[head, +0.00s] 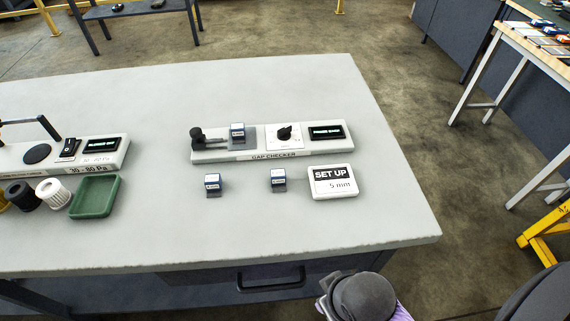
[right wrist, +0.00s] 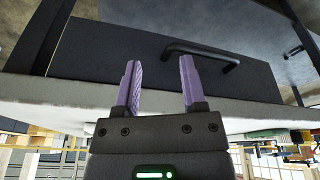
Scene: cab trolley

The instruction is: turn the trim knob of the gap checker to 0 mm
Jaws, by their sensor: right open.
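The gap checker (head: 228,153) is a long white unit near the middle right of the table. Its trim knob (head: 285,133) is a black knob on a white dial plate, left of a dark display (head: 326,132) with small lit text. A blue-and-white block (head: 237,131) sits on the checker's grey part, beside a dark lever (head: 197,135). The knob's setting is too small to read. My right gripper (right wrist: 157,85) is open and empty in the right wrist view, facing the table's drawer front. In the head view my right arm shows at the bottom edge. My left gripper is out of view.
Two similar blocks (head: 213,184) (head: 278,179) and a card (head: 332,182) reading "SET UP 5 mm" lie in front of the checker. A green tray (head: 95,196) and another instrument (head: 110,157) are at left. The drawer handle (head: 271,278) juts below the table edge.

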